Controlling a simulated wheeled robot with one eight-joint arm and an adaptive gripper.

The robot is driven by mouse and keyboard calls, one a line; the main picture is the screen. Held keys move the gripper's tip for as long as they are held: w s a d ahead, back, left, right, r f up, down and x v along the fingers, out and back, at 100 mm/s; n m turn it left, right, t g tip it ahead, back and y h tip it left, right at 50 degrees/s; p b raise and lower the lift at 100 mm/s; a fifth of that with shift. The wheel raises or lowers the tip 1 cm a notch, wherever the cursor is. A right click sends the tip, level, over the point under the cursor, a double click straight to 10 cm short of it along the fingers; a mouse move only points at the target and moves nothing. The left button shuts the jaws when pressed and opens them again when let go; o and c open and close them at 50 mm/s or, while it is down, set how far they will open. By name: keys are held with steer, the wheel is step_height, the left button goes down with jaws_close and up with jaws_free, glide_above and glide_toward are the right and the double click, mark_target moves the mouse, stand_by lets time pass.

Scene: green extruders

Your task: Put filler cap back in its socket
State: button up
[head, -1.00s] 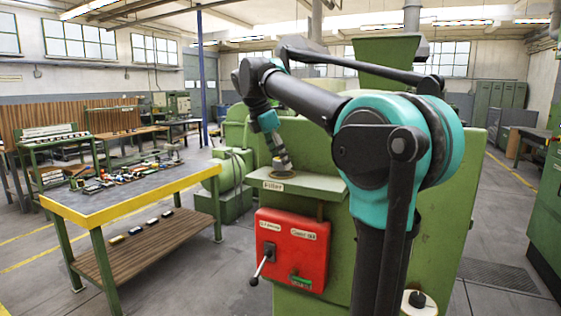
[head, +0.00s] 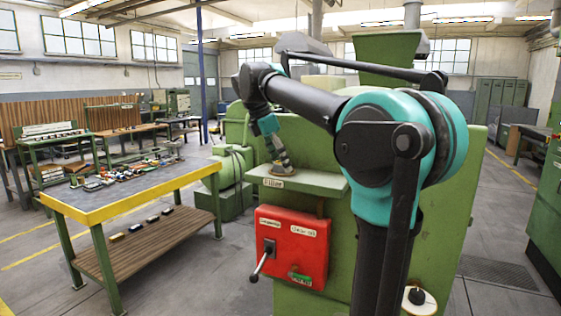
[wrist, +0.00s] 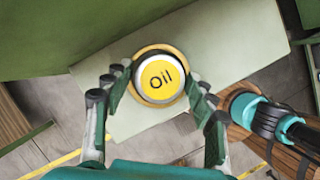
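The filler cap (wrist: 160,78) is round and white-rimmed, with a yellow top marked "Oil". In the wrist view it sits centred over the tan ring of the socket (wrist: 148,50), which shows mostly along its far edge. My gripper (wrist: 160,76) has one finger on each side of the cap, with the tips against its rim. Whether the cap is fully seated or slightly above the socket cannot be told. In the head view my gripper (head: 281,166) points down at the green shelf (head: 318,184) labelled "Filler", and hides most of the cap.
A red control box (head: 292,247) with a lever is under the shelf. The green machine body (head: 440,200) rises behind it. A yellow-edged workbench (head: 130,204) with small parts stands to the left. The shelf is clear right of the socket.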

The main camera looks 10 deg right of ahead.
steer(key=shift+o, duration=0.5)
steer(key=shift+r, duration=0.2)
steer(key=v, duration=1.2)
steer(key=shift+r, duration=0.4)
